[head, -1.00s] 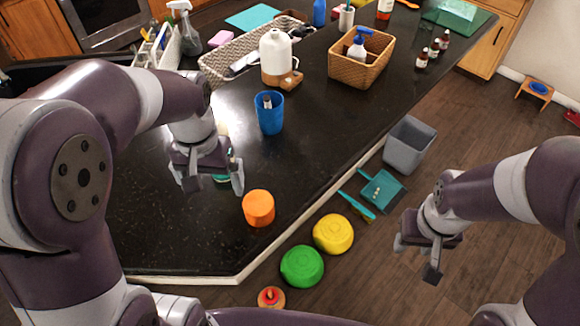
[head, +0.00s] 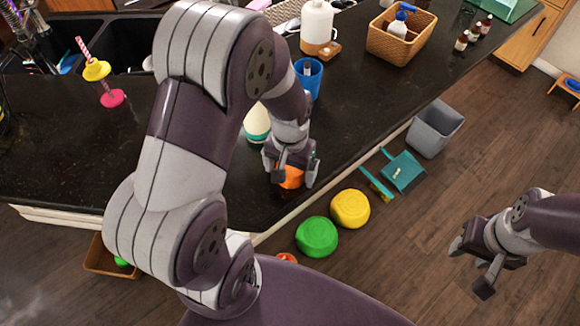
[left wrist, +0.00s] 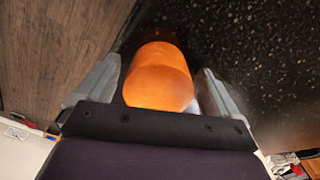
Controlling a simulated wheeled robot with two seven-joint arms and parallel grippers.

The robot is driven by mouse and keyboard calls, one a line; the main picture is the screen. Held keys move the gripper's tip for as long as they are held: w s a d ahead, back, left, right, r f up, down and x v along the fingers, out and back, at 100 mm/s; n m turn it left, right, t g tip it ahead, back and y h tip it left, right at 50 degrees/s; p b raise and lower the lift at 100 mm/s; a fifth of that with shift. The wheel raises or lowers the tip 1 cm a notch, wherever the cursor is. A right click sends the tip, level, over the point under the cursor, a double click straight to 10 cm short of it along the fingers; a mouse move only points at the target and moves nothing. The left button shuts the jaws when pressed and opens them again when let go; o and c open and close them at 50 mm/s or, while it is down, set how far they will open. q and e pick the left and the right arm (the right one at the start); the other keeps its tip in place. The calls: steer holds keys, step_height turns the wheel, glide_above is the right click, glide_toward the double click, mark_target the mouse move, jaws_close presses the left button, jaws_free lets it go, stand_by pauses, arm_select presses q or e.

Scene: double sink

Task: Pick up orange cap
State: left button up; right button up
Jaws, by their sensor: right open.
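The orange cap (head: 291,178) stands on the dark counter near its front edge. My left gripper (head: 294,183) is lowered around it, with one finger on each side. In the left wrist view, the orange cap (left wrist: 158,78) lies between the two fingers, and narrow dark gaps show between it and the fingers, so the jaws look open. The gripper hides the upper part of the cap in the head view. My right gripper (head: 470,268) is open and empty, out over the floor at the right.
A white and teal bottle (head: 257,122) stands just behind my left gripper, partly hidden by the arm. A blue cup (head: 308,76) is further back. Yellow (head: 350,208) and green (head: 317,236) round objects sit beyond the counter edge. A grey bin (head: 434,128) stands on the floor.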

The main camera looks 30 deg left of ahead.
arm_select(q)
steer(key=shift+w, duration=0.2)
steer(key=c, duration=0.8)
